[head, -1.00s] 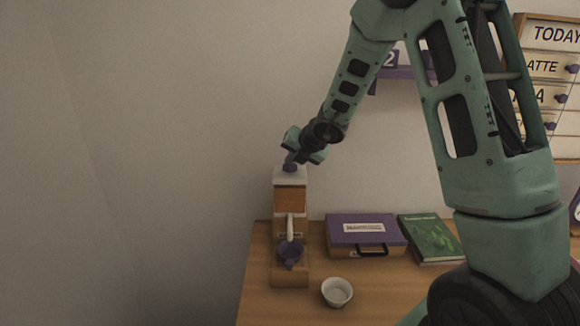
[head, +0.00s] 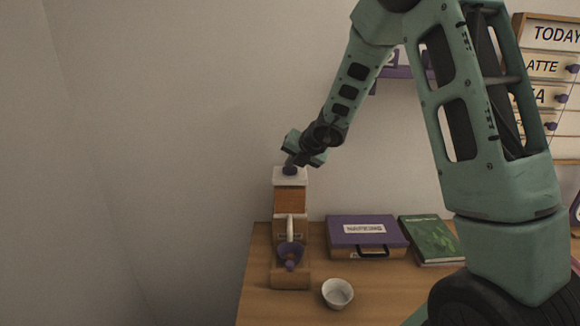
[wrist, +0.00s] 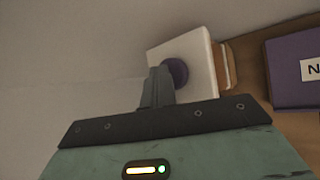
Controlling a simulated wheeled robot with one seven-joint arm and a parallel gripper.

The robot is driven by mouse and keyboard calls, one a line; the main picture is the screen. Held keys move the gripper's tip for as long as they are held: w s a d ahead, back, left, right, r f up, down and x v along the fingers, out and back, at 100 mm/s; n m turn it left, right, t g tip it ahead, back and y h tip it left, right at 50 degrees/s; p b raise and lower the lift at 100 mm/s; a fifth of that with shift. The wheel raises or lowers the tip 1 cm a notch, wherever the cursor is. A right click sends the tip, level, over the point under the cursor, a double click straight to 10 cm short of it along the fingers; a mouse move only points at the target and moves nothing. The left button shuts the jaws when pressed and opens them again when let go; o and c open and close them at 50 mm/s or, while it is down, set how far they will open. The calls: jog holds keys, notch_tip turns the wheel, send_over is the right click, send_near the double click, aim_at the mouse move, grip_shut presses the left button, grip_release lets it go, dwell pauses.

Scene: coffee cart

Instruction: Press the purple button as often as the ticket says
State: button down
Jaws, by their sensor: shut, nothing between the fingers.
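The purple button (head: 290,171) sits on the white top (head: 282,179) of an orange and wooden dispenser at the left end of the counter. My gripper (head: 289,163) is shut and empty, with its tips right at the button from above. In the wrist view, my fingertips (wrist: 158,72) overlap the left side of the button (wrist: 179,71); I cannot tell whether they press it. A card (head: 395,57) on the purple wall shelf is mostly hidden by my arm, and I cannot tell whether it is the ticket.
A white bowl (head: 337,293) stands before the dispenser on the wooden counter (head: 390,295). A purple napkin box (head: 345,240) and a green book (head: 432,238) lie to the right. A menu board (head: 548,34) hangs at the upper right. The wall left of the dispenser is bare.

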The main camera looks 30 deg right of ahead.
aim_at(292, 170)
jog(key=shift+r+p, duration=1)
jog(key=shift+r, duration=0.15)
notch_tip(292, 170, up, 5)
jog(key=p, duration=0.4)
dwell(2.5)
